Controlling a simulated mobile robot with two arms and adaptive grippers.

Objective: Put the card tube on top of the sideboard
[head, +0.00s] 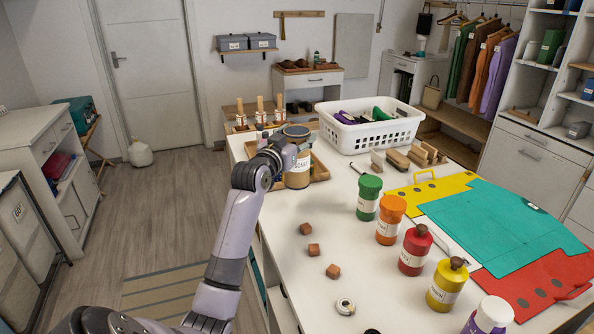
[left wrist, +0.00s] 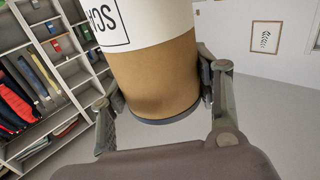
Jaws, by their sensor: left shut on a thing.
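The card tube (head: 298,174) is a brown cylinder with a white lettered label and a dark rim. My left gripper (head: 289,147) is shut on it near the table's far left corner, and my gripper and wrist hide part of it. In the left wrist view the tube (left wrist: 153,75) sits between both fingers of the left gripper (left wrist: 160,88). It looks roughly upright in the head view. A low white cabinet (head: 30,140) stands at the left and a white drawer unit (head: 312,82) at the back; I cannot tell which is the sideboard. My right gripper is not in view.
The white table (head: 300,270) holds a white basket (head: 370,133), several coloured bottles, small brown blocks and flat coloured sheets. A wooden tray (head: 321,170) lies by the tube. Open wooden floor (head: 180,210) lies between table and left cabinet, with a striped mat (head: 180,290).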

